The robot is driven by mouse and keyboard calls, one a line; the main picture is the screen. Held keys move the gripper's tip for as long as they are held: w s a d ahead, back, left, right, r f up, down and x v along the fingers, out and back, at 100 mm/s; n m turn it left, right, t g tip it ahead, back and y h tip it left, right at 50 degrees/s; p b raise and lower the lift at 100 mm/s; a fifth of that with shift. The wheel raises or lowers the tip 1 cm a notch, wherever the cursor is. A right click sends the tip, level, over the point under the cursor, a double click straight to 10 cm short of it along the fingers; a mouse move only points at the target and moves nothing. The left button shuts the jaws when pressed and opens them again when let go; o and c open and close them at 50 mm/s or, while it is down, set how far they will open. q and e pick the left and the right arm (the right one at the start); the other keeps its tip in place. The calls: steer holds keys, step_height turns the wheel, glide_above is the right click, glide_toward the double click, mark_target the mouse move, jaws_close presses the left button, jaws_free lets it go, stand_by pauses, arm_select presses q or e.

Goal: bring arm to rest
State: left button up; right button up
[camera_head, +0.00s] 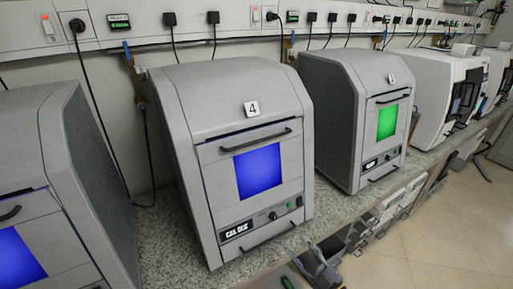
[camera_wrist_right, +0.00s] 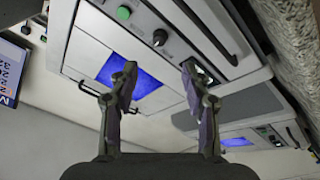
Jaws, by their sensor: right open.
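Behind the fingers is the front of a grey machine (camera_wrist_right: 165,60) with a blue window, a green button and a dark knob. I cannot tell from the wrist view whether the fingers touch it. My left gripper is not in view.
The grey machine numbered 4 (camera_head: 226,104) stands on a speckled bench (camera_head: 170,232). A similar machine with a green window (camera_head: 350,85) is to its right, another blue-windowed one (camera_head: 45,190) to its left.

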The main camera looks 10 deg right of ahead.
steer(key=s+d+f+m+g+h, duration=0.2)
steer(key=s+d+f+m+h, duration=0.1)
steer(key=f, duration=0.6)
steer(key=s+d+f+m+g+h, duration=0.2)
steer(key=s+f, duration=0.1)
steer(key=f, duration=0.5)
steer(key=s+d+f+m+g+h, duration=0.2)
steer(key=s+d+f+m+h, duration=0.15)
steer(key=f, duration=0.55)
steer(key=s+a+f+m+g, duration=0.1)
steer(key=s+f+g, duration=0.4)
steer(key=s, duration=0.8)
steer(key=s+a+f+m+g, duration=0.1)
steer(key=s+f+m+g, duration=0.2)
steer(key=s+f, duration=0.8)
steer(key=s+g, duration=0.2)
steer(key=s, duration=0.1)
steer(key=shift+a+f, duration=0.15)
